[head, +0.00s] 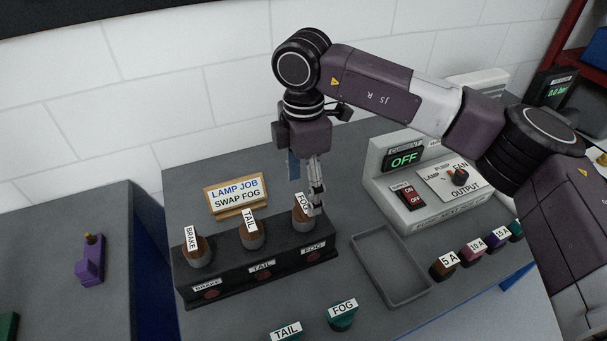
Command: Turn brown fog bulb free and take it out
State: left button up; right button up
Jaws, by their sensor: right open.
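The brown fog bulb (299,214), with a white FOG label, sits upright in the right-hand socket of the dark lamp holder (230,283). My right gripper (315,205) points down at this bulb, its fingers open and beside or around it. The fingers partly cover the bulb and its label, and I cannot tell whether they touch it. Brown TAIL (252,236) and BRAKE (197,252) bulbs sit in the other sockets. My left gripper is not in view.
Green FOG (342,319) and TAIL (284,334) bulbs stand in front of the holder. An empty grey tray (424,286) lies to its right. A power unit (395,205) reading OFF and several labelled fuses (443,267) are further right. The LAMP JOB sign (236,194) stands behind.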

aim_at(303, 203)
notch_tip(303, 203, down, 4)
jog(key=shift+s+f+p, duration=0.15)
jog(key=shift+p, duration=0.55)
jog(key=shift+f, duration=0.4)
jog(key=c, duration=1.7)
jog(key=shift+o, duration=0.2)
jog(key=shift+f+n+b, duration=0.1)
jog(key=shift+n+b, duration=0.55)
jog(key=shift+n, duration=0.05)
jog(key=n+b, duration=0.3)
jog(key=n, duration=0.1)
jog(key=shift+n, duration=0.4)
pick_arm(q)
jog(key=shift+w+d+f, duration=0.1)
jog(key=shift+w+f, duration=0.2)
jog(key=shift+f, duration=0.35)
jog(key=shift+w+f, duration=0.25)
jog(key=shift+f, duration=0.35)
pick_arm(e)
jog(key=shift+n, duration=0.5)
